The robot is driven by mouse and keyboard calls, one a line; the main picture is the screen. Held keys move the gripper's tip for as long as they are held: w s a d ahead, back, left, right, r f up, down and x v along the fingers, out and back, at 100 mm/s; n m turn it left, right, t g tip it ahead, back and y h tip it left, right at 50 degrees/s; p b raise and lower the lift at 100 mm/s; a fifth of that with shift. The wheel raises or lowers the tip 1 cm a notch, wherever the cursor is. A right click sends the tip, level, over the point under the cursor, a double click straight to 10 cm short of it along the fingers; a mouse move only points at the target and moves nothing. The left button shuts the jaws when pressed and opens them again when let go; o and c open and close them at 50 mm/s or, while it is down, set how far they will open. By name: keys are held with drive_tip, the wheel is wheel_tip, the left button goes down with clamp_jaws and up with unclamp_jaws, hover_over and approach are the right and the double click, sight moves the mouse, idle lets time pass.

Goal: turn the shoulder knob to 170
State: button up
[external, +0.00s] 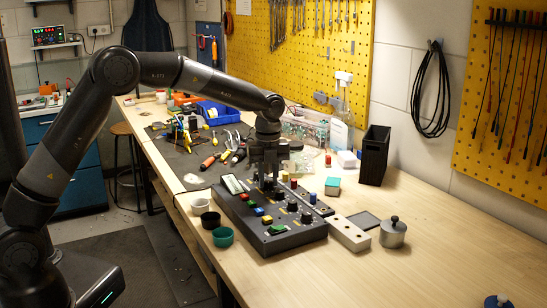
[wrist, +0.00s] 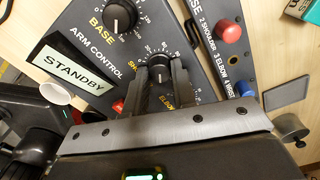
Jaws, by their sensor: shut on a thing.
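The dark control panel (external: 290,243) lies on the bench, with several black knobs and coloured buttons on top. My gripper (external: 267,183) points down over the panel's back part. In the wrist view my gripper (wrist: 161,80) is shut on a black dial knob (wrist: 160,74), with a finger on each side. This knob is beside the one labelled BASE (wrist: 120,14). Its white scale shows above it, but I cannot read its pointer setting. The fingers hide its own label; part of a yellow word shows between them. The display (wrist: 72,68) reads STANDBY.
A black bin (external: 374,155) stands behind. The front right of the bench is mostly clear.

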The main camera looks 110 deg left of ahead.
sight(268, 181)
idle(0.4)
drive_tip(key=o, duration=1)
wheel_tip(268, 181, up, 11)
drive_tip(key=shift+f, duration=0.1)
drive_tip(key=w+d+r+n+y, duration=0.1)
drive_tip(key=w+d+r, duration=0.15)
drive_tip(key=d, duration=0.45)
drive_tip(key=w+d+r+n, duration=0.1)
drive_tip(key=d+r, duration=0.2)
drive_tip(key=d, duration=0.4)
drive_tip(key=s+d+r+n+t, duration=0.1)
drive_tip(key=s+d+r+n, duration=0.1)
drive_tip(key=d, duration=0.9)
drive_tip(key=s+d+r+n+t, duration=0.2)
drive_tip(key=d, duration=0.8)
drive_tip(key=s+d+f+n+t, duration=0.1)
drive_tip(key=s+d+f+n, duration=0.2)
drive_tip(key=s+d, duration=0.4)
drive_tip(key=s+d+f+n+t+h, duration=0.1)
drive_tip(key=s+d+f+n, duration=0.2)
drive_tip(key=s+d, duration=0.5)
drive_tip(key=shift+s+d+f+n+t, duration=0.2)
drive_tip(key=shift+s+d+n+t, duration=0.1)
drive_tip(key=shift+d, duration=0.45)
